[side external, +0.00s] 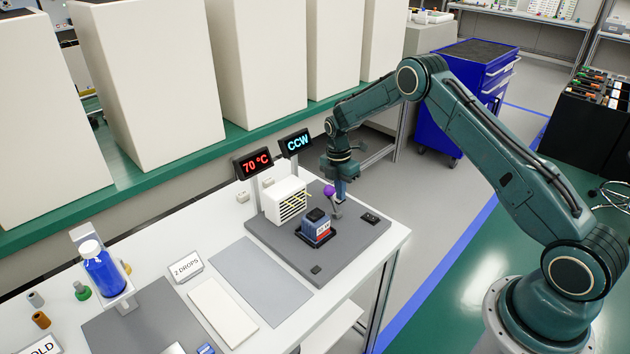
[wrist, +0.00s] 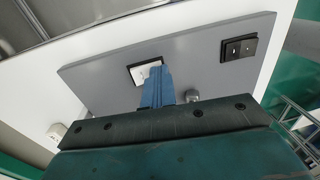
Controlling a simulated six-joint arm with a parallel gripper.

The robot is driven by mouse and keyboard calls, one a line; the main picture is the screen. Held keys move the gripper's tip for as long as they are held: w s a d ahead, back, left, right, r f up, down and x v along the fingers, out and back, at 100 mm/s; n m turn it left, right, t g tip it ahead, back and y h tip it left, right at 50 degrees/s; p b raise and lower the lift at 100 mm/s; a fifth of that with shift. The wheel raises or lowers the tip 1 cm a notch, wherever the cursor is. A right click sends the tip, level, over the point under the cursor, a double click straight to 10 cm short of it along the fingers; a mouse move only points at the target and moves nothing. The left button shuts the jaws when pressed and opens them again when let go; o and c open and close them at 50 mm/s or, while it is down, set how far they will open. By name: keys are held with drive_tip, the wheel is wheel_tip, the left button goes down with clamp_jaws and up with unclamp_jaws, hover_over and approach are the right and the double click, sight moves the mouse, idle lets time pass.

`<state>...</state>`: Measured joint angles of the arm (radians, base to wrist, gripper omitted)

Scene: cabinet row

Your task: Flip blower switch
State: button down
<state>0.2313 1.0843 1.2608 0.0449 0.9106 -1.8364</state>
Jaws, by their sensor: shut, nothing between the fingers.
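A black switch block (side external: 371,218) sits near the right corner of the grey plate in the side view. In the wrist view a black switch block (wrist: 238,48) shows at the upper right of the plate, and a black-framed piece with a white face (wrist: 141,71) lies at the fingertips. I cannot tell which one is the blower switch. My gripper (side external: 340,199) is shut and empty, pointing down behind the purple-topped piece (side external: 329,190). In the wrist view its blue fingers (wrist: 156,68) overlap part of the white-faced piece; contact is unclear. A white slatted blower box (side external: 286,201) stands left of it.
The grey plate (side external: 275,246) also bears a black, red and blue device (side external: 316,229). Displays reading 70 °C (side external: 254,164) and CCW (side external: 296,144) stand behind. A blue-filled bottle (side external: 104,270) and a "2 DROPS" sign (side external: 186,266) are farther left.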

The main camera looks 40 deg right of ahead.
sight(335, 196)
drive_tip(key=shift+w+f, duration=0.1)
drive_tip(key=shift+f, duration=0.05)
drive_tip(key=shift+w+r, duration=0.25)
drive_tip(key=shift+w, duration=0.45)
drive_tip(key=shift+r, duration=0.1)
wheel_tip(335, 196, up, 14)
drive_tip(key=w, duration=0.1)
drive_tip(key=shift+w, duration=0.3)
idle(0.5)
drive_tip(key=shift+s, duration=0.15)
drive_tip(key=shift+s, duration=0.45)
drive_tip(key=shift+f, duration=0.2)
drive_tip(key=f, duration=0.4)
drive_tip(key=s+f, duration=0.1)
drive_tip(key=f, duration=0.8)
drive_tip(key=shift+s+f, duration=0.35)
drive_tip(key=shift+f, duration=0.1)
